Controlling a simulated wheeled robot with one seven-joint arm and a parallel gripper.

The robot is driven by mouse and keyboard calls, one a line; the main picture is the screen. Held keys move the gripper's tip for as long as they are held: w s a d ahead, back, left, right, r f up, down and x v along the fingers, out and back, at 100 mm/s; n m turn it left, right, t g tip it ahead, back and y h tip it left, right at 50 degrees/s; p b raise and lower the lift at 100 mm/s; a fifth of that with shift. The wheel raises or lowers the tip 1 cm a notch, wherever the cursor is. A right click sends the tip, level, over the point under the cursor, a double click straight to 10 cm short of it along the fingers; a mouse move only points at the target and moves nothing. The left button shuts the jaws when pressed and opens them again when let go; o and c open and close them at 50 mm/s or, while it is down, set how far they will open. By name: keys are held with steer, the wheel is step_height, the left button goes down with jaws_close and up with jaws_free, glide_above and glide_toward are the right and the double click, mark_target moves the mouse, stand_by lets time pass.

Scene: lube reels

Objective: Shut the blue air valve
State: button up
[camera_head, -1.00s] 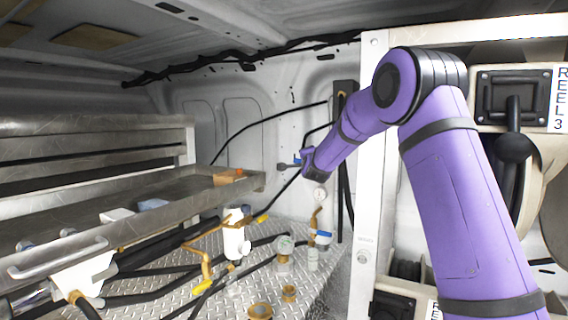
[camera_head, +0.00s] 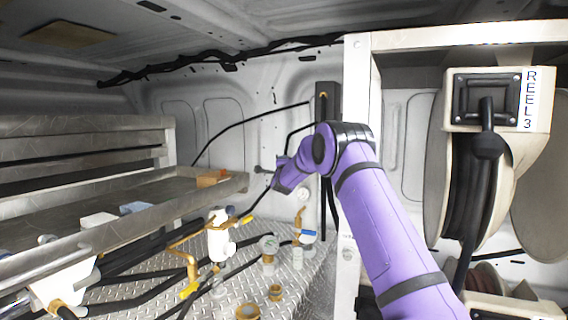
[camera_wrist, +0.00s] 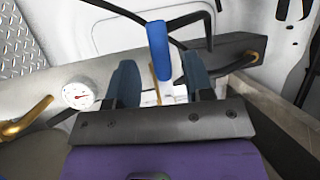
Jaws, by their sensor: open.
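In the wrist view the blue valve handle (camera_wrist: 160,50) stands between the two fingers of my gripper (camera_wrist: 160,80). Gaps show on both sides of it, so the fingers are open around it. A pale body and a brass part show at its base, partly hidden by the gripper. In the head view my gripper (camera_head: 268,171) is by the van's back wall, above the gauge; my arm hides the valve there. Another blue handle (camera_head: 307,234) sits lower down, on the piping under the gauge.
A round gauge (camera_head: 302,195) is below my gripper and also shows in the wrist view (camera_wrist: 78,94). A dark post (camera_head: 327,103) with hoses stands behind my arm. Metal shelving (camera_head: 100,225) is at left, the reel frame (camera_head: 358,90) at right. Fittings stand on the diamond-plate floor (camera_head: 325,262).

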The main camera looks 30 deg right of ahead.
steer(key=shift+x, duration=2.05)
jaws_close()
